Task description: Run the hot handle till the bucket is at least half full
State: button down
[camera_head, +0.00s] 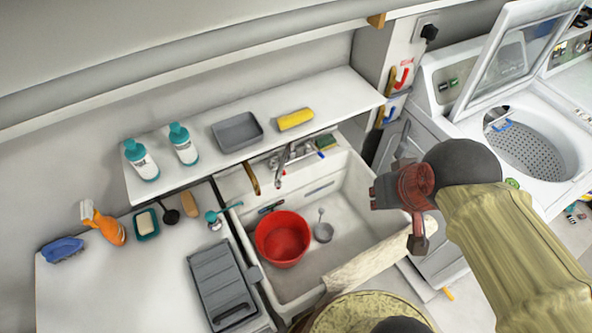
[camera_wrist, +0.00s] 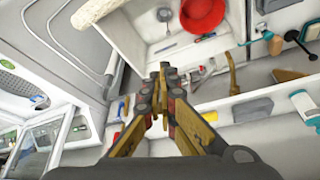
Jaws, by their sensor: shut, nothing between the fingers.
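The red bucket (camera_head: 283,240) stands upright in the white sink (camera_head: 352,215), on its left side. Its visible inside is plain red, and I see no water stream. The metal tap (camera_head: 285,160) is on the wall behind the bucket, with small handles beside it; which one is hot is too small to tell. In the wrist view the bucket (camera_wrist: 203,14) is at the top and the tap (camera_wrist: 198,77) is just right of my fingertips. My gripper (camera_wrist: 162,75) is shut and empty. In the head view my gripper (camera_head: 376,192) is over the sink's right side, apart from bucket and tap.
A metal ladle (camera_head: 322,231) lies in the sink right of the bucket. A shelf (camera_head: 210,170) above the tap carries two bottles, a grey tray (camera_head: 238,131) and a yellow block (camera_head: 295,119). A washing machine (camera_head: 535,145) with raised lid stands right. The counter left holds brushes and a spray bottle.

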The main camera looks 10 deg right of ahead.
jog(key=w+f+m+g+y+b, duration=0.1)
jog(key=w+f+m+g+b, duration=0.15)
jog(key=f, duration=0.75)
jog(key=w+f+m+g+y+b, duration=0.15)
jog(key=f+g, duration=0.25)
jog(key=f, duration=0.6)
jog(key=w+a+f+m+y+b, duration=0.2)
jog(key=w+a+f+y, duration=0.15)
jog(key=f, duration=0.35)
jog(key=w+a+f+m+y+b, duration=0.1)
jog(key=w+a+f+y+b, duration=0.2)
jog(key=f, duration=0.5)
jog(key=w+a+f+m+y, duration=0.2)
jog(key=w+f+y, duration=0.25)
jog(key=f, duration=0.25)
jog(key=w+f+t+y, duration=0.3)
jog(key=w+t, duration=0.2)
jog(key=w, duration=0.1)
jog(key=w+d+r+n+t, duration=0.1)
jog(key=w+d+r+t, duration=0.15)
jog(key=w, duration=0.25)
jog(key=w+d+r+n+t, duration=0.1)
jog(key=w+r+t, duration=0.2)
jog(key=w+t, duration=0.1)
jog(key=b+x, duration=0.3)
jog(key=x, duration=0.7)
jog(key=shift+r+y, duration=0.35)
jog(key=shift+r, duration=0.05)
jog(key=shift+a, duration=0.1)
